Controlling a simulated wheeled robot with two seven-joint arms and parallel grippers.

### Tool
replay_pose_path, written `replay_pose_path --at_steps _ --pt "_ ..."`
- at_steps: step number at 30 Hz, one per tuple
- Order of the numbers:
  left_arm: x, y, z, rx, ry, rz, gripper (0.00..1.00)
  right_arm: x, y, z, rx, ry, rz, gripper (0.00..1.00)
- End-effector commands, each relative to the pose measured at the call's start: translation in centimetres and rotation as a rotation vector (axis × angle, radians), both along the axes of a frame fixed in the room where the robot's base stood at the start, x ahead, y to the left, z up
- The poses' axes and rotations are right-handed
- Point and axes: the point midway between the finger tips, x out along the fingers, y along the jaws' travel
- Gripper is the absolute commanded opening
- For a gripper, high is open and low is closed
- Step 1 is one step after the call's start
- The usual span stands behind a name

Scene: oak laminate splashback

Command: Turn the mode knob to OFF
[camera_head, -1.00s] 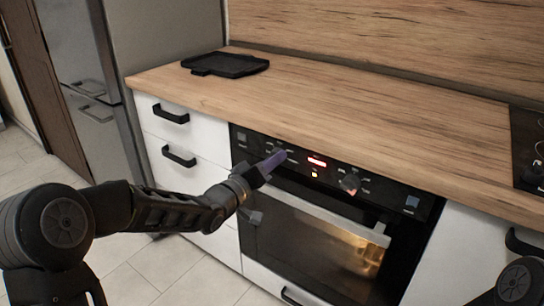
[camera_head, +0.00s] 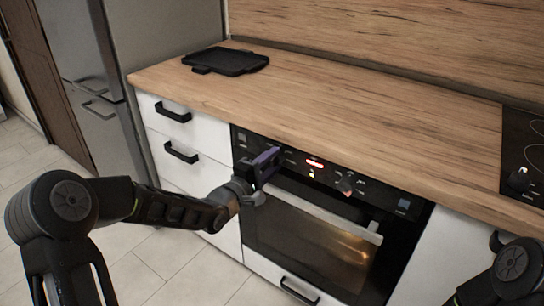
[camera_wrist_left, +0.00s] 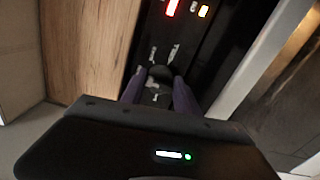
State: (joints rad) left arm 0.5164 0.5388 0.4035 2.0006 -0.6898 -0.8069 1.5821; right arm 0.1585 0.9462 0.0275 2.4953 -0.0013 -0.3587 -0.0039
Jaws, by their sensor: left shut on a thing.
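The black mode knob (camera_wrist_left: 160,73) sits on the oven's dark control panel, between the purple fingers of my left gripper (camera_wrist_left: 157,90) in the left wrist view. Small pale marks show on the panel around it; they are too blurred to read. In the head view my left gripper (camera_head: 274,155) is at the left part of the control panel (camera_head: 378,190), and its fingers hide the knob. The gripper is shut on the knob. My right arm shows only in part at the lower right, and its gripper is out of view.
A second knob (camera_head: 346,183) is right of the lit red display (camera_head: 314,163). The oven door handle (camera_head: 325,213) runs just below the panel. The wooden countertop (camera_head: 330,120) above is clear in the middle, with a black tray (camera_head: 226,61) at its far left.

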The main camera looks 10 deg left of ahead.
Motion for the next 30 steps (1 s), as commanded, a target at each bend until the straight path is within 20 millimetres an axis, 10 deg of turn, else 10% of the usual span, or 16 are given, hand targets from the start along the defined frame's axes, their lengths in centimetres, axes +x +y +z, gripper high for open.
replay_pose_path --at_steps 30 --pt "0.0 0.3 0.1 -0.901 0.357 0.004 0.00 0.0 0.0 5.5 0.000 0.000 0.000 0.00"
